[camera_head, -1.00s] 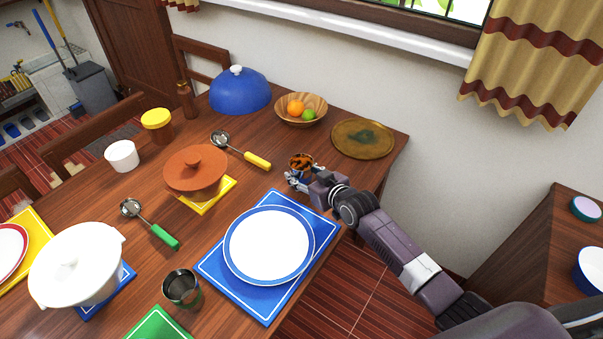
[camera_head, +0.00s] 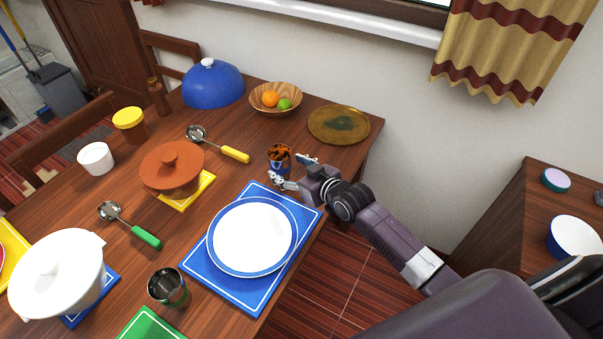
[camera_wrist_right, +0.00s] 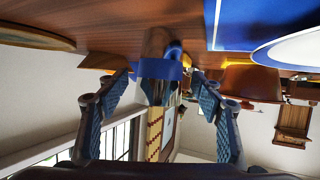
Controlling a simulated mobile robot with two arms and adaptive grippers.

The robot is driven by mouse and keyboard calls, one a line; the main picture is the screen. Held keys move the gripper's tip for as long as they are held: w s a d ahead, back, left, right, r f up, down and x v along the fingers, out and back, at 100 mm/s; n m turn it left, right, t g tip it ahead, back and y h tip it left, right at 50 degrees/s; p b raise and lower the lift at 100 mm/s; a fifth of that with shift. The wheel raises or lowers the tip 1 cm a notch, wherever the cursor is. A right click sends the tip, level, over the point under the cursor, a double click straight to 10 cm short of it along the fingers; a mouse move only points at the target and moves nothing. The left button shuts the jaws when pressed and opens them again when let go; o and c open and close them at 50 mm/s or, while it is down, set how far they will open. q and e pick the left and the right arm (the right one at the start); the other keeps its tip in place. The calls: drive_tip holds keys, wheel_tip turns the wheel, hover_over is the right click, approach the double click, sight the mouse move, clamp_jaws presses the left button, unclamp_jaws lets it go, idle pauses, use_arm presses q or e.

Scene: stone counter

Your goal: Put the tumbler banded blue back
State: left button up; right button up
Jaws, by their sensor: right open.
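My left gripper is not in view.
A white plate (camera_head: 252,237) lies on the blue mat (camera_head: 207,267) close to the gripper. A brown round plate (camera_head: 339,125) and a fruit bowl (camera_head: 262,103) are behind. A green-banded tumbler (camera_head: 168,288) stands at the front. Bare table lies between the ladle (camera_head: 234,154) and the blue-banded tumbler.

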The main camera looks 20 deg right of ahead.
drive_tip(key=v, duration=0.7)
drive_tip(key=shift+s, duration=0.1)
idle(0.4)
